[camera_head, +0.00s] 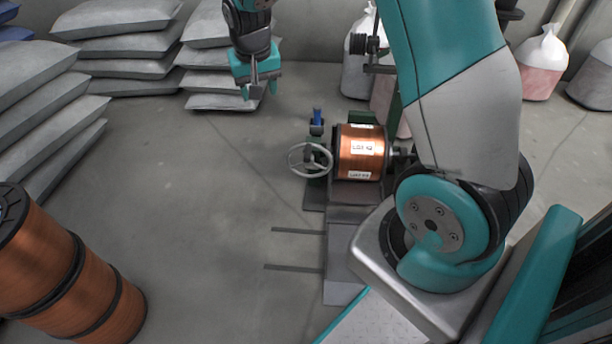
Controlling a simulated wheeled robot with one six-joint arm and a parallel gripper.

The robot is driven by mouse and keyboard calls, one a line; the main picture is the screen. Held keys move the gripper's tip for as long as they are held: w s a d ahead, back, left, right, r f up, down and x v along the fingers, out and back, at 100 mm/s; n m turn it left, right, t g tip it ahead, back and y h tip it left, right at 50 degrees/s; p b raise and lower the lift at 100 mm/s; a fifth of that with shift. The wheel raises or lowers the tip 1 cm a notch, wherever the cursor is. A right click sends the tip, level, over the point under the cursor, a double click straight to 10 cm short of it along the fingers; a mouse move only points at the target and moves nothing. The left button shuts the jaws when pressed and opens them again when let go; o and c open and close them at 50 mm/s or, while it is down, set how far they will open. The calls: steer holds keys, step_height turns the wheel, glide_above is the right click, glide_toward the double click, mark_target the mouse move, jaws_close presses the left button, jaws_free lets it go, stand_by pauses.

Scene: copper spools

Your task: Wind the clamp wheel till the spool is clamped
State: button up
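The clamp wheel (310,160) is a grey spoked handwheel at the left end of a dark machine near the middle of the view. The copper spool (360,150) sits just right of it, on its side, with white labels. A shaft shows at the spool's right end. I cannot tell how tightly the spool is held. My gripper (262,92) hangs in the air above and left of the wheel, apart from it, pointing down. Its fingers are spread and nothing shows between them.
A stack of copper spools (62,265) stands at the lower left. Grey sacks (125,45) are piled along the left and back. Tied bags (541,65) stand at the back right. Two thin bars (296,268) stick out left from the machine's base. Floor left of the wheel is clear.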

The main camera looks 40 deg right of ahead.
mark_target(307, 153)
steer(key=w+d+f+m+h+b, duration=0.1)
steer(key=d+f+b, duration=0.4)
steer(key=f, duration=0.6)
steer(key=w+d+f+m+h+b, duration=0.1)
steer(key=w+d+f+m+b, duration=0.1)
steer(key=d+f+b, duration=0.3)
steer(key=w+d+f+m+h+b, duration=0.1)
steer(key=w+d+f+b, duration=0.2)
steer(key=d+f, duration=0.7)
step_height(307, 153, down, 10)
steer(key=shift+r+g+b, duration=0.25)
steer(key=shift+g+b, duration=0.15)
steer(key=shift+b, duration=1)
